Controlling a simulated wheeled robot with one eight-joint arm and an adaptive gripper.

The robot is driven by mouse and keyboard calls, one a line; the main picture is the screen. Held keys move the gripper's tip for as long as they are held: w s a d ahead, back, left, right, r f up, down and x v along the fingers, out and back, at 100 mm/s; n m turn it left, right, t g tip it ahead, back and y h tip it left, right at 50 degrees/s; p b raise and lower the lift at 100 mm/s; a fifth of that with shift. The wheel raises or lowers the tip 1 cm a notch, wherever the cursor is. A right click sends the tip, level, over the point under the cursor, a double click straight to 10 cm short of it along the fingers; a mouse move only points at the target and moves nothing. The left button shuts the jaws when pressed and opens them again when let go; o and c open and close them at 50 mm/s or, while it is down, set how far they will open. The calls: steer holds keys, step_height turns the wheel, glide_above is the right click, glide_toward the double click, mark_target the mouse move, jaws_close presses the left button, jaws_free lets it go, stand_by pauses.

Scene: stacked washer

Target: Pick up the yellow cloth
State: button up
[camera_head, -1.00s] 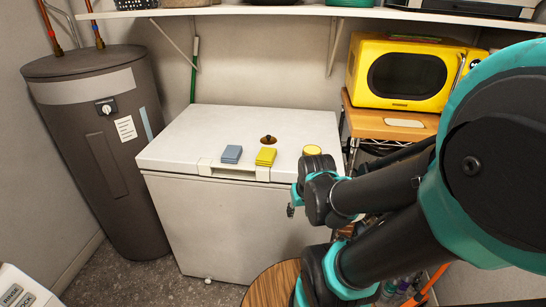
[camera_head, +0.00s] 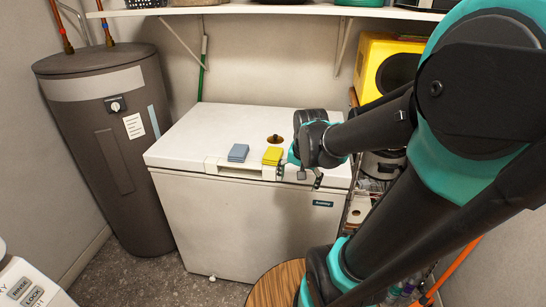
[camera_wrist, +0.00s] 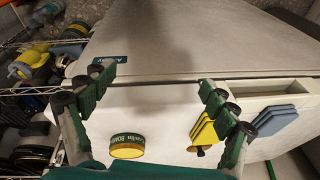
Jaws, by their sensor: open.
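The yellow cloth (camera_head: 272,156) is a small folded stack lying flat on the front part of the white chest's lid (camera_head: 215,122). In the wrist view the cloth (camera_wrist: 204,131) shows beside and partly behind the right-hand finger. My gripper (camera_head: 299,178) is at the chest's front edge, just right of the cloth, with its fingers spread. In the wrist view the gripper (camera_wrist: 157,80) is open with nothing between its fingertips but the chest's edge. I cannot tell whether a finger touches the cloth.
A blue-grey folded cloth (camera_head: 238,152) lies left of the yellow one. A small brown object (camera_head: 275,139) sits behind it. A round yellow-topped tin (camera_wrist: 127,146) stands on the lid. A wooden round top (camera_head: 275,285) is below my arm, and a yellow microwave (camera_head: 377,62) is at right.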

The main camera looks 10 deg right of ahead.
steer(key=shift+o, duration=0.8)
steer(key=w+a+r+m+g, duration=0.1)
steer(key=w+a+r+m, duration=0.1)
steer(key=w+r+m, duration=0.6)
step_height(320, 180, up, 2)
steer(key=shift+w+a+r+m+g, duration=0.1)
steer(key=shift+w+a+m+g, duration=0.25)
steer(key=shift+w, duration=0.45)
steer(key=w+a+r+m+g, duration=0.2)
steer(key=w+a+r+m, duration=0.1)
steer(key=w+r+m, duration=0.45)
glide_above(273, 153)
steer(key=shift+t, duration=0.25)
step_height(273, 153, down, 11)
steer(key=shift+s+d, duration=0.15)
steer(key=shift+w+f, duration=0.2)
steer(key=shift+f, duration=2.4)
steer(key=shift+c, duration=0.5)
steer(key=c, duration=1)
